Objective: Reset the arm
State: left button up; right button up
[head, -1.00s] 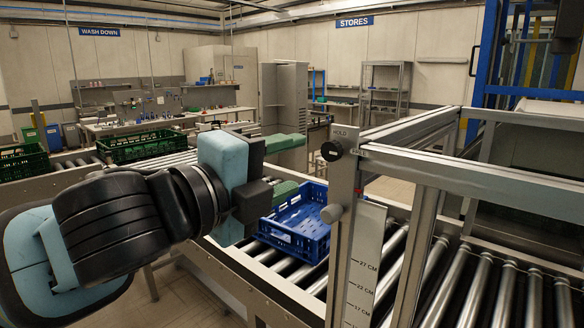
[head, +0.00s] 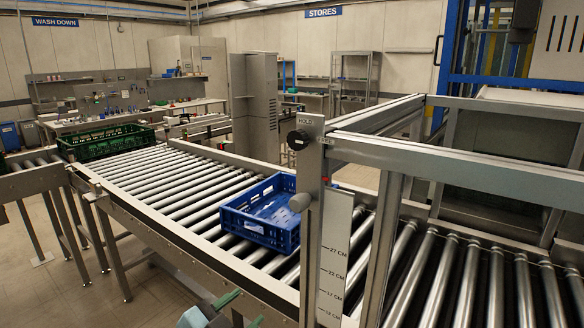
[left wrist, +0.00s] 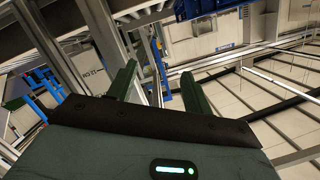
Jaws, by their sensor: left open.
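My left gripper (head: 241,309) shows only at the bottom edge of the head view, low in front of the conveyor. Its two green fingers are spread apart with nothing between them. In the left wrist view both fingers (left wrist: 158,88) also stand apart and empty. The left arm behind the gripper is mostly out of the head view. My right gripper is in neither view.
A blue crate (head: 290,238) sits on the roller conveyor (head: 165,190), beside the metal frame post (head: 309,210) with a height scale (head: 334,262). A green crate (head: 108,143) stands at the far left. The rollers between the crates are clear.

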pick_arm(q)
jog(key=s+a+f+n+g+y, duration=0.1)
jog(key=s+a+f+n, duration=0.1)
jog(key=s+f, duration=0.35)
jog(key=s+a+f+n+y, duration=0.1)
jog(key=s+a+f+n, duration=0.1)
jog(key=f, duration=0.6)
jog(key=s+a+f+n+g+y, duration=0.1)
jog(key=s+a+f+n+y, duration=0.1)
jog(key=s+f, duration=0.35)
jog(key=s+a+f+n+g+y, duration=0.2)
jog(key=s+a+f, duration=0.3)
jog(key=s+f, duration=0.8)
jog(key=shift+s+n, duration=0.2)
jog(key=shift+n, duration=0.7)
